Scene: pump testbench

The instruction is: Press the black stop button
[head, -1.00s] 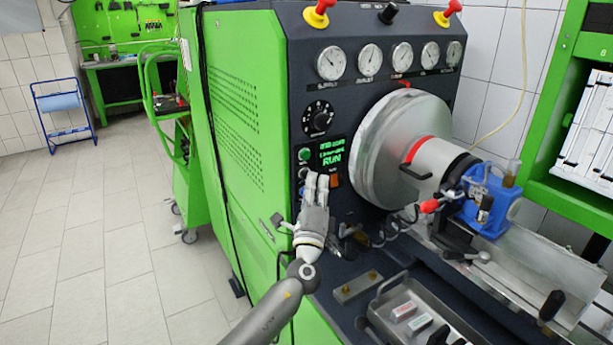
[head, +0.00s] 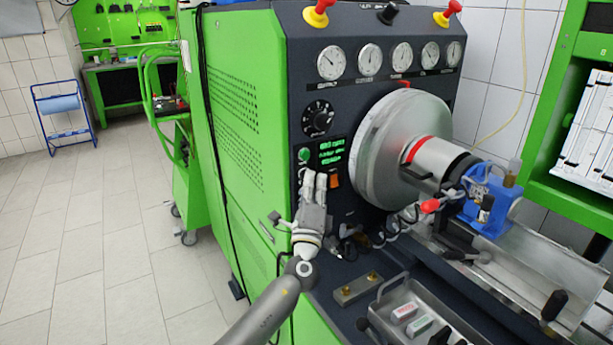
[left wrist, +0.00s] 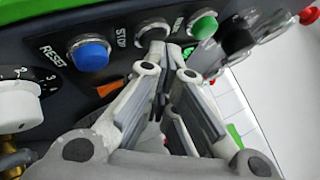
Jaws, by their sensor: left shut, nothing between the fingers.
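The black stop button (left wrist: 151,32) sits in a metal ring beside the STOP label in the left wrist view, between the blue reset button (left wrist: 90,53) and a green button (left wrist: 203,24). My left gripper (left wrist: 168,62) is shut and empty, with its fingertips at the stop button and covering part of it. I cannot tell whether they touch it. In the head view my left gripper (head: 315,180) points up at the control panel just below the green button (head: 304,155) and hides the stop button. My right gripper is not seen.
A small display (head: 332,152) with green text is above the fingers. An orange switch (head: 335,181) is close to their right. A large metal disc (head: 385,150) stands further right, and a metal tray (head: 410,315) lies below.

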